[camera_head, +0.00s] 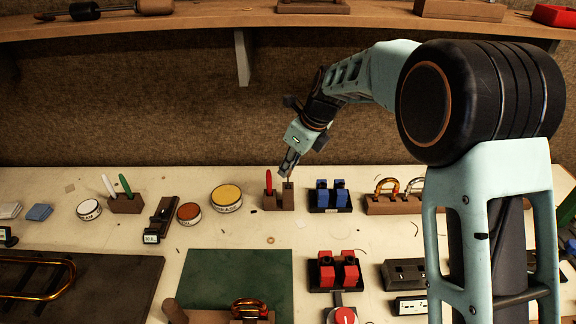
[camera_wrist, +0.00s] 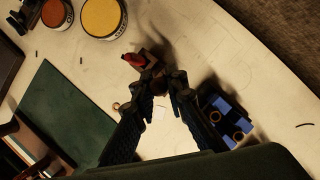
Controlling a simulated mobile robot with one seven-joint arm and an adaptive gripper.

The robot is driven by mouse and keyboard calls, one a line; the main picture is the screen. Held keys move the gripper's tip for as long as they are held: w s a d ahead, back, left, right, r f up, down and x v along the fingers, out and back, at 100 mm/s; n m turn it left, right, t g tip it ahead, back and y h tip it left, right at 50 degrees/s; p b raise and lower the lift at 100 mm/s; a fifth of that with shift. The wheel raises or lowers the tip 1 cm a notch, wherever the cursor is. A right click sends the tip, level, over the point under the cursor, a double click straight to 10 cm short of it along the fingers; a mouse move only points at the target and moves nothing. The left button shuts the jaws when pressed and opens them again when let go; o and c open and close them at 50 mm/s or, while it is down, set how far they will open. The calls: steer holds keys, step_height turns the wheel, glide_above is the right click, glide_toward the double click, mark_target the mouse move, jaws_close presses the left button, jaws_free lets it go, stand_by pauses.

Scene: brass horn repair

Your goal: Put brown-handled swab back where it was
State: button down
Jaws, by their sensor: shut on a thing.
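My gripper (camera_head: 287,172) is above the right part of a small brown wooden stand (camera_head: 271,204) on the bench, pointing down. It is shut on the brown-handled swab, whose brown handle (camera_wrist: 160,86) shows only in part between the fingertips in the wrist view. A thin dark piece below the fingertips reaches down to the stand's right part; I cannot tell how deep it sits. A red-handled swab (camera_head: 268,182) stands upright in the left part of the same stand. Its red handle also shows beside the fingers in the wrist view (camera_wrist: 134,59).
A yellow-topped tin (camera_head: 226,196) stands left of the stand. A rack with blue blocks (camera_head: 330,195) stands close on the right. Another stand (camera_head: 126,205) holds white and green handles. A green mat (camera_head: 236,278) lies in front. A shelf (camera_head: 200,21) runs above.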

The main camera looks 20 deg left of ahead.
steer(key=c, duration=1.9)
jaws_free()
steer(key=shift+c, duration=0.2)
steer(key=shift+d+r, duration=0.1)
steer(key=shift+r, duration=0.3)
steer(key=v, duration=1.1)
steer(key=shift+r, duration=0.2)
